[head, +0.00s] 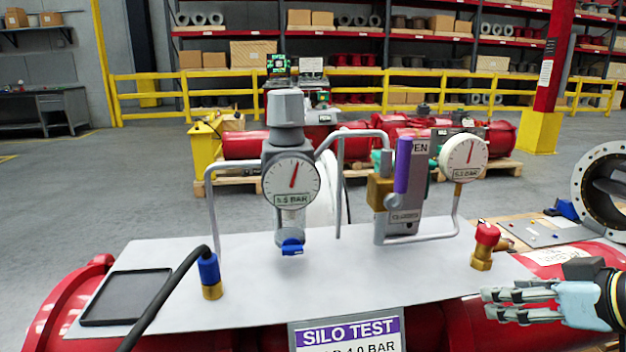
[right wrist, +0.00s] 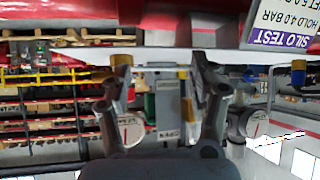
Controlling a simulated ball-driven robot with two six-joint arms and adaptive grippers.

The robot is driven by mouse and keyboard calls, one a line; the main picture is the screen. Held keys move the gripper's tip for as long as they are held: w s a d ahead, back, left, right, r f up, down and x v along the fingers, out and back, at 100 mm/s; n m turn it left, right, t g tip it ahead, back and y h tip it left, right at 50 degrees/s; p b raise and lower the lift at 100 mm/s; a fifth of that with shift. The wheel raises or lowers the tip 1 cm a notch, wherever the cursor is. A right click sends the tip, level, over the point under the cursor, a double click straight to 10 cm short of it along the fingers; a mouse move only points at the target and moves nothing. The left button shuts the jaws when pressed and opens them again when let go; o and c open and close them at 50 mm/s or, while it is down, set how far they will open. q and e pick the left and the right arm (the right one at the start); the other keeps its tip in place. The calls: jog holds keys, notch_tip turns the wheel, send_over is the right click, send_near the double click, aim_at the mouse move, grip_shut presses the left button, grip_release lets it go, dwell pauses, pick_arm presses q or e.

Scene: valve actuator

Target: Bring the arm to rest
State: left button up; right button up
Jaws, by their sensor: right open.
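My right gripper (head: 490,304) is at the lower right of the head view, its fingers pointing left. It is beside the right end of the grey plate (head: 330,285), near the red-capped brass fitting (head: 484,248) but apart from it. In the right wrist view, which is upside down, the gripper (right wrist: 160,64) is open, its fingers spread with nothing between them. The valve with the purple handle (head: 402,165) shows beyond them; the handle stands upright in the head view. My left gripper is not in view.
A regulator with a gauge (head: 291,181) stands mid-plate, and a second gauge (head: 463,158) is right of the valve. A black tray (head: 126,297) and a blue-tipped hose (head: 209,270) are at left. A SILO TEST sign (head: 348,338) hangs in front. A flanged ring (head: 590,190) stands far right.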

jog(key=s+a+f+m+g+h, duration=0.1)
jog(key=s+a+f+g, duration=0.15)
jog(key=s, duration=0.55)
jog(key=s+a+f+m+g+h, duration=0.1)
jog(key=s+g+h, duration=0.15)
jog(key=s, duration=0.55)
jog(key=s+a+f+m+g+h, duration=0.1)
jog(key=s+a+f+g, duration=0.15)
jog(key=s, duration=0.55)
notch_tip(320, 180, down, 23)
jog(key=s+d+g, duration=0.1)
jog(key=s+d, duration=0.1)
jog(key=d, duration=0.1)
jog(key=s+d+f+g, duration=0.1)
jog(key=s+f, duration=1.7)
jog(key=s, duration=0.1)
jog(key=shift+s, duration=0.25)
jog(key=shift+g, duration=0.25)
dwell(0.8)
